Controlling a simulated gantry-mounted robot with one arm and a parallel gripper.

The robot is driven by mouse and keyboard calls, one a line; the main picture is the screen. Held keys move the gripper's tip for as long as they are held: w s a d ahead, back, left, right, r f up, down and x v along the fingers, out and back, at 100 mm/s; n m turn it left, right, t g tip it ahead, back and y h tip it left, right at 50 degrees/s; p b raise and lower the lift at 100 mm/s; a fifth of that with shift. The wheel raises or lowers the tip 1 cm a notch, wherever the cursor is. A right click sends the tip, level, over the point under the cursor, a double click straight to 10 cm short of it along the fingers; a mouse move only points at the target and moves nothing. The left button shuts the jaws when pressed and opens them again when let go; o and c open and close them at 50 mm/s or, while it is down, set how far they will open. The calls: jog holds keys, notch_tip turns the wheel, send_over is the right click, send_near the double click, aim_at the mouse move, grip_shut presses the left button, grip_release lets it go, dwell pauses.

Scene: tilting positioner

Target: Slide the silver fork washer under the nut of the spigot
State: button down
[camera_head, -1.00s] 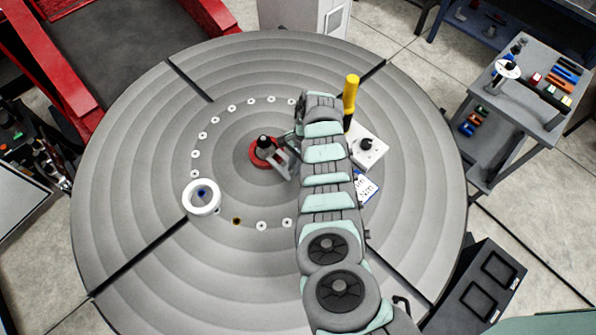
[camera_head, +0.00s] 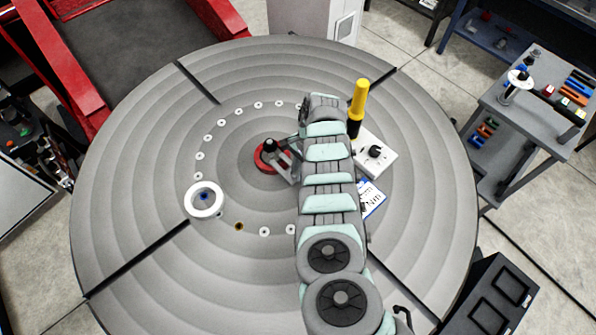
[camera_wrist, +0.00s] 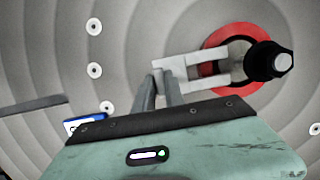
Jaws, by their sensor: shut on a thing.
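The silver fork washer (camera_wrist: 178,76) is held at its closed end by my gripper (camera_wrist: 160,88), whose fingers are shut on it. Its two prongs point right, over the red base ring (camera_wrist: 243,35) of the spigot, in the wrist view. The spigot has a black upper part (camera_wrist: 262,62) with a silver hex nut face (camera_wrist: 284,63). The prongs reach beside the spigot, just left of the black part; I cannot tell how deep the slot sits around the stem or at what height. In the head view the spigot (camera_head: 269,145) stands near the turntable's middle, with the washer (camera_head: 287,160) at its right.
The round grey turntable (camera_head: 130,190) bears a white ring (camera_head: 204,215) at left. A yellow-and-black upright tool (camera_head: 359,97), a white box with a black knob (camera_head: 386,165) and a blue-white card (camera_head: 372,198) are right of my arm. Small white discs curve around the spigot.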

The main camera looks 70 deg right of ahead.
aim_at(288, 171)
jog(key=shift+w+d+b, duration=0.3)
jog(key=shift+w+b, duration=0.3)
jog(key=shift+b, duration=0.7)
jog(key=shift+w+d+b, duration=0.25)
jog(key=shift+w+b, duration=0.35)
jog(key=shift+b, duration=0.75)
jog(key=shift+w+d+b, duration=0.3)
jog(key=shift+w+b, duration=0.3)
jog(key=shift+b, duration=0.7)
jog(key=shift+w+d+b, duration=0.2)
jog(key=shift+w+b, duration=0.3)
jog(key=shift+b, duration=0.95)
jog(key=shift+w+d+b, duration=0.1)
jog(key=shift+w+b, duration=0.05)
jog(key=shift+b, duration=0.6)
jog(key=shift+w+d+b, duration=0.25)
jog(key=shift+w+b, duration=0.3)
jog(key=shift+b, duration=1.65)
jog(key=shift+w+d+b, duration=0.25)
jog(key=shift+w+b, duration=0.3)
jog(key=shift+b, duration=1.65)
jog(key=shift+w+b, duration=0.2)
jog(key=shift+b, duration=2)
